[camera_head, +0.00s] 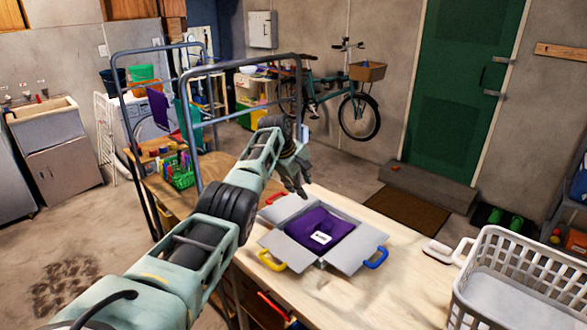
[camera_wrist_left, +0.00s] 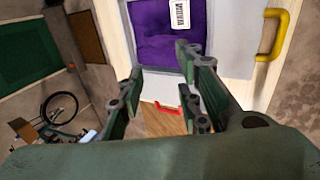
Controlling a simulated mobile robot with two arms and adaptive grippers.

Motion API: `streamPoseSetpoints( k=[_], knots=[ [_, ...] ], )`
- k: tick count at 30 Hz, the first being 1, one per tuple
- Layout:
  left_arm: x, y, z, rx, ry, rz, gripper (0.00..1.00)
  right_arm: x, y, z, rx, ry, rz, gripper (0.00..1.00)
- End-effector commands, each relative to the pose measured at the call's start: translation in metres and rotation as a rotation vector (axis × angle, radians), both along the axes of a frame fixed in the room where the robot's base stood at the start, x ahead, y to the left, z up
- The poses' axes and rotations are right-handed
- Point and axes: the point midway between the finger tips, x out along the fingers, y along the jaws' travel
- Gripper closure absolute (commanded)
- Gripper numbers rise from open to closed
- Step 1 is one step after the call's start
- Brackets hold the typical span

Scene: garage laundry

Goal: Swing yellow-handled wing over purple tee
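A grey folding board lies on the wooden table, with the folded purple tee (camera_head: 312,222) in its middle and a white label on the tee. The yellow-handled wing (camera_head: 284,248) lies open and flat at the near left, its yellow handle (camera_head: 271,263) by the table edge. The yellow handle also shows at the right of the left wrist view (camera_wrist_left: 279,36), beyond the fingers. My left gripper (camera_head: 301,187) is open and empty above the board's far side, apart from the yellow handle. My right gripper is out of view.
The blue-handled wing (camera_head: 358,252) lies open at the right; a red handle (camera_head: 275,198) is at the far left. A white laundry basket (camera_head: 470,285) stands at the right, a white-and-brown item (camera_head: 437,251) beside it.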

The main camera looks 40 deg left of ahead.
Motion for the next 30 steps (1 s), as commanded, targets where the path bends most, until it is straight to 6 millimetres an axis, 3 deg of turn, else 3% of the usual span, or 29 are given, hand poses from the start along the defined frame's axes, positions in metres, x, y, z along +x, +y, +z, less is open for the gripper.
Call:
streamPoseSetpoints(
  k=[18,30],
  knots=[
    [-0.041,0.003,0.085,0.002,0.000,0.000,0.68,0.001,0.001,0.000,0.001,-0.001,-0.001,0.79],
    [-0.046,0.003,0.094,0.001,0.001,0.000,0.68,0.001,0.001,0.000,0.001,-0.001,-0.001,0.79]
  ],
)
